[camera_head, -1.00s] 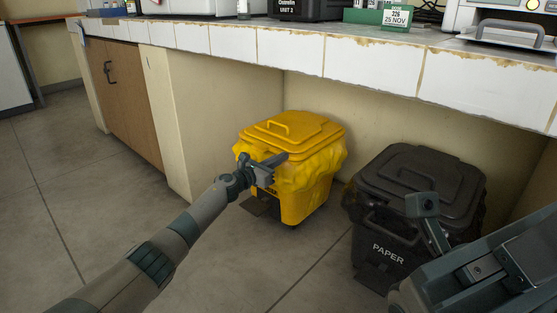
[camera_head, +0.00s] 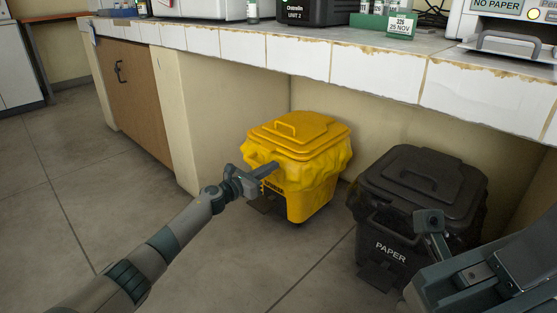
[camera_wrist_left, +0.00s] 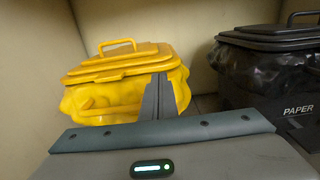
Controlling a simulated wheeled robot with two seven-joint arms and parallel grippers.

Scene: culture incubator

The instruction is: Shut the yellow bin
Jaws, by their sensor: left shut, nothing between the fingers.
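The yellow bin (camera_head: 310,200) stands on the floor under the counter, with a crumpled yellow bag around its rim. Its yellow lid (camera_head: 318,128), with a loop handle, lies down over the top. In the left wrist view the lid (camera_wrist_left: 120,65) also looks down on the bin, near level. My left gripper (camera_head: 274,169) is shut and empty, at the bin's front left, below the lid's rim. Its fingers (camera_wrist_left: 158,97) overlap the bin's front in the left wrist view; I cannot tell whether they touch the bag.
A black bin marked PAPER (camera_head: 385,235) stands close to the right of the yellow bin. The tiled counter edge (camera_head: 300,55) overhangs both. A cabinet panel (camera_head: 185,120) stands to the left. The floor (camera_head: 90,200) at left is clear.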

